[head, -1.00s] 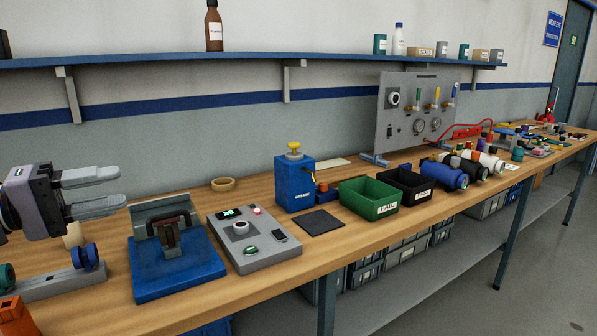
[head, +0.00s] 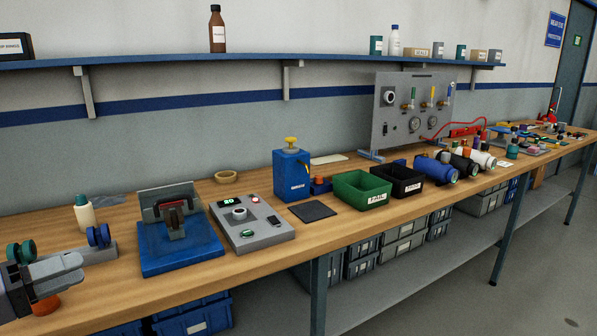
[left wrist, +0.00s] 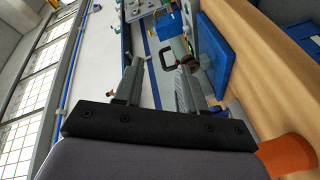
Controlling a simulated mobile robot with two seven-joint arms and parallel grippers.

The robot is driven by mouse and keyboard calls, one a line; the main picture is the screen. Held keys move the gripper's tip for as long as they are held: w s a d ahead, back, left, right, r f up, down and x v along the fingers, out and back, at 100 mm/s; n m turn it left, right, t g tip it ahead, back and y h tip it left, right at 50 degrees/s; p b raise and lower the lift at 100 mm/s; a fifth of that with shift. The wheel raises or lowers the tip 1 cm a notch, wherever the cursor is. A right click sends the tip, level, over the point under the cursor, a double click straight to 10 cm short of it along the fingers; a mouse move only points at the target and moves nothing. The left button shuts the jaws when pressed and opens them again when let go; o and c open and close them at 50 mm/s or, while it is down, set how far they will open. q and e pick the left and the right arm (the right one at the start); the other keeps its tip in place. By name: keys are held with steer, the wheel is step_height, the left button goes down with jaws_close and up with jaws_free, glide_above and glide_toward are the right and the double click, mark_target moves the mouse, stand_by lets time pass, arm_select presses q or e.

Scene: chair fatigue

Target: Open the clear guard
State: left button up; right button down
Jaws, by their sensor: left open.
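The blue fixture (head: 180,252) stands on the bench at the left of the head view. A grey, partly see-through panel, seemingly the clear guard (head: 156,198), rises at its back. A dark red-brown handle (head: 172,204) shows in front of the panel, with a clamp-like block below it. I cannot tell the guard's exact angle. My left gripper (head: 78,270) is open and empty at the lower left, left of the fixture and apart from it. In the left wrist view, the dark handle (left wrist: 168,52) and blue fixture (left wrist: 215,45) appear beyond the gripper's fingers (left wrist: 158,85). My right gripper is out of view.
A grey stand with blue and green rollers (head: 98,236) and a pale bottle (head: 84,215) sit near my left gripper. An orange object (head: 46,304) is partly hidden by it. A grey control box (head: 252,226) stands right of the fixture.

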arm_select(q)
steer(key=s+f+m+y, duration=0.1)
steer(key=s+f+y, duration=0.3)
steer(key=f, duration=0.8)
steer(key=s+f+m+y, duration=0.1)
steer(key=s+f+y, duration=0.1)
steer(key=s+f, duration=0.7)
steer(key=s+d+f+m+g+y, duration=0.1)
steer(key=s+d+f+m, duration=0.1)
steer(key=d+f, duration=0.4)
steer(key=s+d+f+m+g+y, duration=0.1)
steer(key=s+d+f, duration=0.3)
steer(key=d, duration=0.9)
step_height(320, 180, down, 3)
steer(key=shift+r+m+g, duration=0.15)
steer(key=shift+m+g, duration=0.45)
steer(key=shift+m, duration=0.3)
steer(key=shift+a, duration=0.1)
